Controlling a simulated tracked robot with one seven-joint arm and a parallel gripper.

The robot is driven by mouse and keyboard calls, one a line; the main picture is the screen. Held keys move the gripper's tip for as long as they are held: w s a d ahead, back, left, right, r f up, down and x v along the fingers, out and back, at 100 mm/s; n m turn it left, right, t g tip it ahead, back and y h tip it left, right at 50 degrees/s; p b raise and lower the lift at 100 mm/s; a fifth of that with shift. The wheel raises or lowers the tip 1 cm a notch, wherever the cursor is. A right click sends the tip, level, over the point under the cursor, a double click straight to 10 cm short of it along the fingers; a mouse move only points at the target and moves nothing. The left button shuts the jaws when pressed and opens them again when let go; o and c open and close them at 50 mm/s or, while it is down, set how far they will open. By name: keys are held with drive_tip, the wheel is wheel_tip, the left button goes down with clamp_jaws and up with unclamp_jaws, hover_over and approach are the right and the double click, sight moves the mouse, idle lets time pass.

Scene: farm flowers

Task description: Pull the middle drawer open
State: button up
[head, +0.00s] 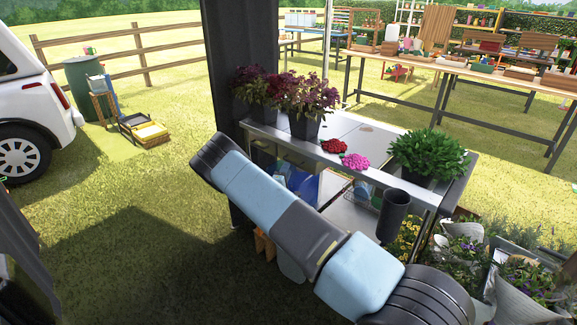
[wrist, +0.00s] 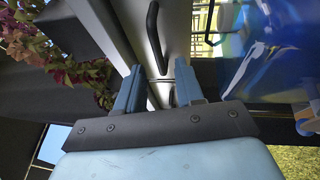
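In the wrist view a grey drawer front (wrist: 177,30) carries a dark curved handle (wrist: 152,38). A second dark handle (wrist: 209,22) shows to its right. I cannot tell which drawer is the middle one. My gripper (wrist: 160,70) is open, its two blue fingers apart. The near end of the first handle lies between the fingertips in the picture; contact is not visible. The gripper is not visible in the head view.
Potted purple plants (head: 310,100), red and pink flowers (head: 355,161) and a green plant (head: 430,154) stand on the worktable. A dark pillar (head: 238,60) rises at its left end. A blue item (wrist: 275,50) is right of the fingers. Grass lies open at left.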

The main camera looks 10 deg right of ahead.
drive_tip(key=shift+x, duration=2.4)
drive_tip(key=shift+c, duration=0.2)
clamp_jaws()
